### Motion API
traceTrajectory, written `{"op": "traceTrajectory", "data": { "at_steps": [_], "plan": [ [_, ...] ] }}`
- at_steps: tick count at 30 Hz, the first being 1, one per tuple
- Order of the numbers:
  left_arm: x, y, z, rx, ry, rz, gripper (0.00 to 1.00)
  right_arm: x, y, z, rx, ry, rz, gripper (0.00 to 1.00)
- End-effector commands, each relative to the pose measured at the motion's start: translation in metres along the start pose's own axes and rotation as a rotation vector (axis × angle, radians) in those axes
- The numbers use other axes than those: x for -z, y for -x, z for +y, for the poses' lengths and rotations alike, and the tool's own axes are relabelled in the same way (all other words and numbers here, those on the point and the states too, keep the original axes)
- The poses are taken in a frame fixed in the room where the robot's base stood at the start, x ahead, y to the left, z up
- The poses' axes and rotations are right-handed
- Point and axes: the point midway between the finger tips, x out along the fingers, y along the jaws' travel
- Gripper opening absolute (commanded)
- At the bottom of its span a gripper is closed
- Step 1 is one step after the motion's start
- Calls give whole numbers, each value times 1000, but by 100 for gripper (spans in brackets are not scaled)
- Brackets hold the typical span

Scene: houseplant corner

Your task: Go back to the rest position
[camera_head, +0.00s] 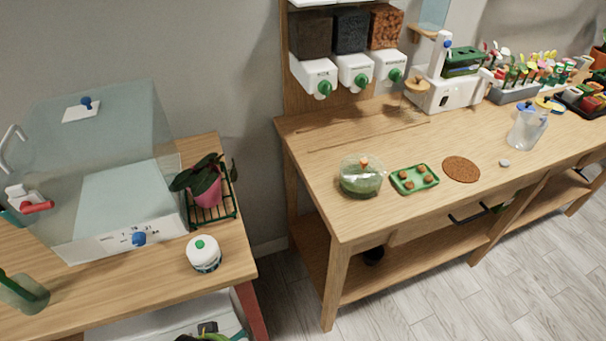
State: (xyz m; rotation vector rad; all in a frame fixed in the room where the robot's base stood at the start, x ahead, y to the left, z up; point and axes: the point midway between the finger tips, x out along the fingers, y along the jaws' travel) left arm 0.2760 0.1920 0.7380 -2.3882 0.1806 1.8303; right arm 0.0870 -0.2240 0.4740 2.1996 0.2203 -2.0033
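Neither my left nor my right gripper shows in the head view, and no arm of mine is clearly visible. The head view looks down on two wooden tables. On the left table (110,283) stands a clear-lidded box (120,195) with blue knobs. Beside it a plant in a pink pot (208,192) sits in a dark green wire rack (228,206).
The long right table (400,205) holds a domed green container (361,178), a green tray (414,179), a brown disc (461,169) and a clear jug (527,128). Dispensers (354,70) hang above its back left. A floor gap (268,262) separates the tables. Open floor (500,290) lies at lower right.

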Motion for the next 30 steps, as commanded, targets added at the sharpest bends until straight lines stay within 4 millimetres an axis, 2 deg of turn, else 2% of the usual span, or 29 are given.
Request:
{"op": "traceTrajectory", "data": {
  "at_steps": [1, 5, 8, 12, 15, 18, 22, 25, 30],
  "plan": [
    [-8, -19, 1, -3, -2, -16, 100, 0, 0, 0, 1, 0, -1, 100],
    [-34, -71, 4, -7, -7, -44, 100, 0, 0, -1, 2, -1, -1, 100],
    [-64, -112, 6, -10, -12, -69, 100, -1, 0, -2, 2, -1, -2, 100],
    [-115, -158, 9, -14, -20, -101, 100, -1, 0, -2, 3, -2, -3, 100],
    [-155, -181, 11, -16, -25, -124, 100, -1, 0, -3, 3, -2, -3, 100],
    [-193, -196, 11, -18, -30, -143, 100, -1, 0, -3, 3, -2, -3, 100],
    [-230, -204, 11, -19, -36, -161, 100, -1, 0, -3, 3, -2, -3, 100],
    [-245, -205, 10, -20, -38, -166, 100, -1, 0, -2, 3, -2, -3, 100],
    [-245, -205, 10, -20, -38, -166, 100, -1, 0, -2, 3, -2, -3, 100]
  ]
}}
